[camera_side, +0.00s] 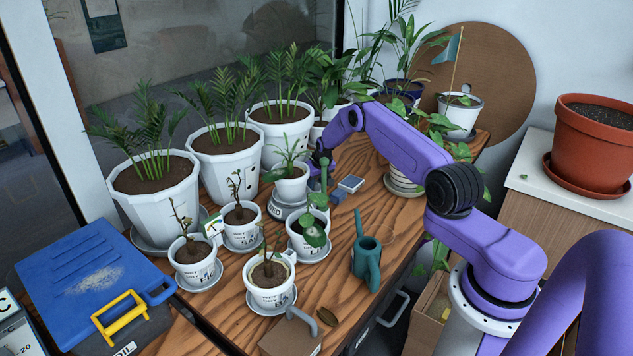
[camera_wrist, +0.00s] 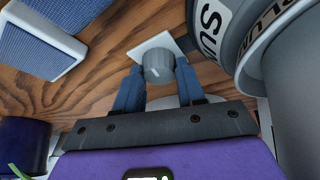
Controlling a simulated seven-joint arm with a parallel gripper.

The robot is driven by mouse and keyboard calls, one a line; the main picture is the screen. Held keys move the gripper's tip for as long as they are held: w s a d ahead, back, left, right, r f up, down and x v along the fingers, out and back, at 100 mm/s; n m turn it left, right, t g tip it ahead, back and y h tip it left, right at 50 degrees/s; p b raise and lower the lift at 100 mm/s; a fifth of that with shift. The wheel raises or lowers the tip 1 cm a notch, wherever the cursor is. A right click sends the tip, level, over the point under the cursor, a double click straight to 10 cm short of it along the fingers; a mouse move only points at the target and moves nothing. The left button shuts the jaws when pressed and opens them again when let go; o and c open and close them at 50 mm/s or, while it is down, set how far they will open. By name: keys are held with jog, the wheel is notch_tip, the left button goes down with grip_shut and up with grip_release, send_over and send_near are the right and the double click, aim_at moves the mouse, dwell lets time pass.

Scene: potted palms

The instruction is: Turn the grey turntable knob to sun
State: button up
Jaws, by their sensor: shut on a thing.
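In the wrist view, the round grey knob (camera_wrist: 158,66) sits on a small white plate beside the turntable. My gripper (camera_wrist: 158,84) has its blue fingers on either side of the knob and is shut on it. The grey turntable (camera_wrist: 207,38) shows at upper right, with dark letters starting "SU" on its light band. In the side view, the turntable (camera_side: 279,211) stands under a small white potted plant (camera_side: 291,188). My gripper (camera_side: 319,163) is just right of that plant. The knob is hidden there, and I cannot tell exactly where its pointer points.
Large white palm pots (camera_side: 225,160) stand behind and left. Small labelled pots (camera_side: 270,285) stand in front. A green watering can (camera_side: 367,262) is at front right, and a small grey-topped block (camera_side: 350,184) lies right of my gripper. Bare wood (camera_side: 345,215) shows between them.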

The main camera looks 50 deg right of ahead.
dwell(0.4)
jog(key=shift+d, duration=0.1)
jog(key=o, duration=1)
jog(key=shift+o, duration=0.2)
jog(key=v, duration=1.7)
jog(key=shift+a+r, duration=0.2)
jog(key=shift+a, duration=0.1)
